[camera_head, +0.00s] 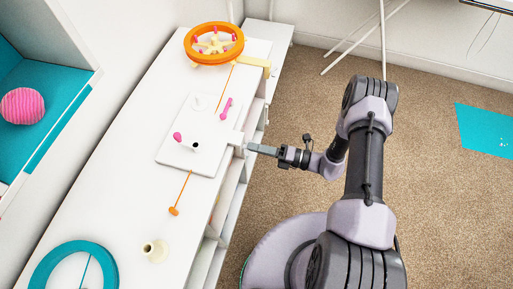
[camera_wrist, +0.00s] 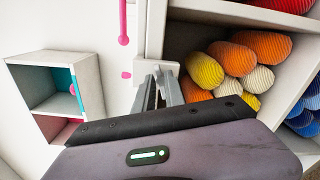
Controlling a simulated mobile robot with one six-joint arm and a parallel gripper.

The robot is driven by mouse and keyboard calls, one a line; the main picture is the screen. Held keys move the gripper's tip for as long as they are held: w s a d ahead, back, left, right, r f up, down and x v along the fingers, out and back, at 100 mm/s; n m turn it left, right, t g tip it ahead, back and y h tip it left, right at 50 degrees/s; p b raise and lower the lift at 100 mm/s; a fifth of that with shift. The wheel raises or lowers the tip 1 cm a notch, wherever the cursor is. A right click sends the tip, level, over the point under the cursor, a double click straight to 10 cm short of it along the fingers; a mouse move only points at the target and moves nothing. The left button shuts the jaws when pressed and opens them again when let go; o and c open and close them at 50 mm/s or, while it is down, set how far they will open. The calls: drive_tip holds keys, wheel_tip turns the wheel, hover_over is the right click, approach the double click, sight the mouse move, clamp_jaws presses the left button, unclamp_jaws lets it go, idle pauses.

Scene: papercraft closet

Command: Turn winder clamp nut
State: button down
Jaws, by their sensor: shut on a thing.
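The winder is a white board (camera_head: 185,158) with pink and white parts, lying on the long white shelf top. A white clamp piece (camera_head: 237,139) projects from its right side at the shelf's edge. My gripper (camera_head: 249,147) reaches in from the right, with its fingertips at this clamp. In the wrist view, the grey fingers of my gripper (camera_wrist: 163,78) reach up to the white clamp (camera_wrist: 152,67) at the shelf edge. They are shut on the clamp nut, which is mostly hidden between the fingertips.
An orange wheel (camera_head: 214,43) with a yellow arm stands at the shelf's far end. Colourful yarn rolls (camera_wrist: 238,58) fill the compartment beside my fingers. Carpet (camera_head: 300,110) lies open on the right.

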drive_tip(key=shift+f+m, duration=0.15)
drive_tip(key=shift+m, duration=1.55)
drive_tip(key=shift+m+b, duration=0.3)
drive_tip(key=c, duration=1.6)
unclamp_jaws()
drive_tip(key=shift+o, duration=0.2)
drive_tip(key=p+v, duration=0.3)
drive_tip(key=v, duration=1.4)
drive_tip(key=shift+d, duration=0.2)
